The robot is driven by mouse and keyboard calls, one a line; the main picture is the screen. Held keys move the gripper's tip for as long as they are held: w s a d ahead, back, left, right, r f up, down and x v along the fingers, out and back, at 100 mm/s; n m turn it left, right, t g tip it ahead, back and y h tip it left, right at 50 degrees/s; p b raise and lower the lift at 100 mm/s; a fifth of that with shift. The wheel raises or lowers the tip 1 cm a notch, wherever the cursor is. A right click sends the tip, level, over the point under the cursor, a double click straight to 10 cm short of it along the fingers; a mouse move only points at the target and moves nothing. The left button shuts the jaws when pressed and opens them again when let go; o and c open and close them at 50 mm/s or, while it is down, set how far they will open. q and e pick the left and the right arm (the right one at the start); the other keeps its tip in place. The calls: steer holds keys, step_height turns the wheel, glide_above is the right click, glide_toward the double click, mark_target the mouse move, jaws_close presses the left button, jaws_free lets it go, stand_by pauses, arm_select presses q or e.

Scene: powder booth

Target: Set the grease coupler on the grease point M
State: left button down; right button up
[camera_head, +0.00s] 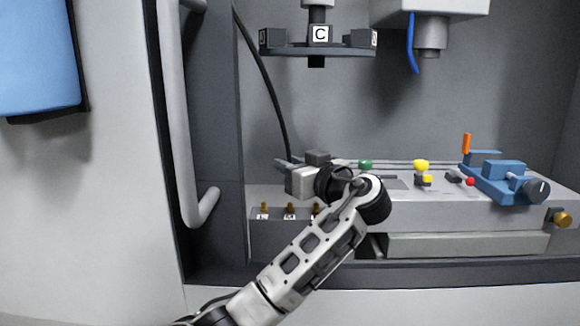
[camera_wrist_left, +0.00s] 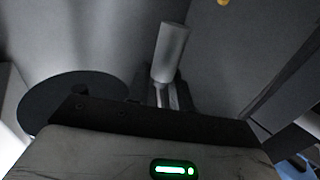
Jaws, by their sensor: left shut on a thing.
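My left gripper (camera_head: 290,164) is above the left end of the machine's front ledge. It is shut on the grease coupler, a grey cylinder (camera_wrist_left: 171,52) that stands out past the fingers in the left wrist view. In the head view the coupler is mostly hidden, small and hard to make out, at the lower end of a dark hose. Several brass grease points stand in a row on the ledge, among them a left one (camera_head: 263,207) and a middle one (camera_head: 290,207). Their labels are too small to read surely, so I cannot tell which is M. The coupler is apart from them.
A dark hose (camera_head: 266,88) hangs from above to the gripper. A tool carousel (camera_head: 318,48) marked C hangs above. A grey handle (camera_head: 178,120) runs along the left door.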

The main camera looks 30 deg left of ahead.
mark_target(291, 203)
stand_by(0.3)
arm_select(q)
steer(key=shift+f+b, duration=0.45)
steer(key=shift+f, duration=0.05)
steer(key=shift+f+b, duration=0.8)
steer(key=shift+f, duration=0.1)
steer(key=shift+f, duration=0.1)
steer(key=shift+f+b, duration=0.7)
steer(key=shift+b, duration=0.1)
steer(key=c, duration=1.2)
jaws_free()
steer(key=shift+o, duration=0.2)
